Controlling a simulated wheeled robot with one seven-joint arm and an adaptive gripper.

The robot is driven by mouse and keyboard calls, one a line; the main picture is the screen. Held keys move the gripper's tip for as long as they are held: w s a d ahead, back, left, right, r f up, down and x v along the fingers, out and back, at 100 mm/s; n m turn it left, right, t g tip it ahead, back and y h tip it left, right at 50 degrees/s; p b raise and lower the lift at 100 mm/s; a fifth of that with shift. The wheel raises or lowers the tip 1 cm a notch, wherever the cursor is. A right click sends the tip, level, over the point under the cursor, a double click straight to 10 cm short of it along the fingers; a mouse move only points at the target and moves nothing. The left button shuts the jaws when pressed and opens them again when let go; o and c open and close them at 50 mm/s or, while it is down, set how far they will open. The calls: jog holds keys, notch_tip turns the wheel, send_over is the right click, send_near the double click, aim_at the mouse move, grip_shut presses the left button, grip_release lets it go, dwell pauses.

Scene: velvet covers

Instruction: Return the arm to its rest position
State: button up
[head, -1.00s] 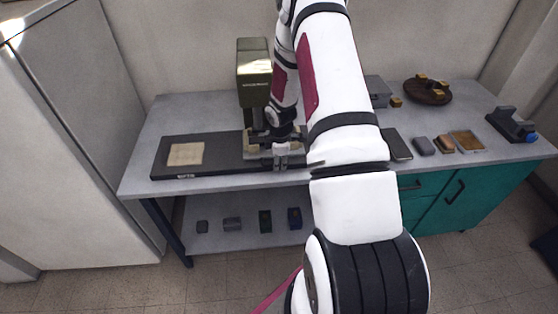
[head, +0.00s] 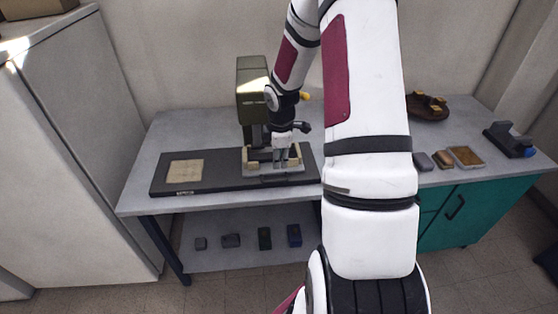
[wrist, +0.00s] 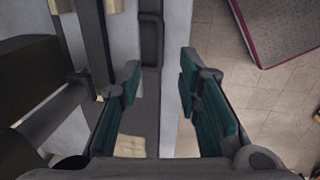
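My arm rises through the middle of the head view and bends down toward the workbench (head: 215,125). My gripper (head: 287,160) hangs in front of the dark green machine (head: 252,80), over the front part of its fixture. In the wrist view my gripper (wrist: 160,95) has its two teal-padded fingers apart with nothing between them. Beneath them the wrist view shows the bench's front edge, with the floor (wrist: 225,60) to the right. My arm hides part of the bench's right half.
A dark base plate (head: 225,178) with a tan square pad (head: 185,169) extends left of the machine. Right of my arm are a brown round tray (head: 428,112), small blocks and a dark stand (head: 510,138). A grey cabinet (head: 60,150) stands left. The lower shelf (head: 215,258) holds several small blocks.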

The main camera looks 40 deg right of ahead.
dwell(0.5)
jog(key=s+a+r+m+t, duration=0.1)
jog(key=a+r+m, duration=0.1)
jog(key=a+r, duration=0.35)
jog(key=s+a+r+m+h, duration=0.1)
jog(key=s+a+r+m, duration=0.15)
jog(key=r, duration=0.65)
jog(key=s+a+r+m+t, duration=0.1)
jog(key=a+r, duration=0.4)
jog(key=r, duration=0.3)
jog(key=s+a+r+m+t+y, duration=0.1)
jog(key=s+a+r+m, duration=0.1)
jog(key=s+a+r, duration=0.2)
jog(key=s+a+r+m+t+y, duration=0.1)
jog(key=s+a+r+m, duration=0.2)
jog(key=s+a, duration=0.6)
jog(key=shift+s+a+r, duration=0.3)
jog(key=shift+s+r, duration=0.5)
jog(key=shift+s, duration=0.45)
jog(key=shift+m, duration=0.25)
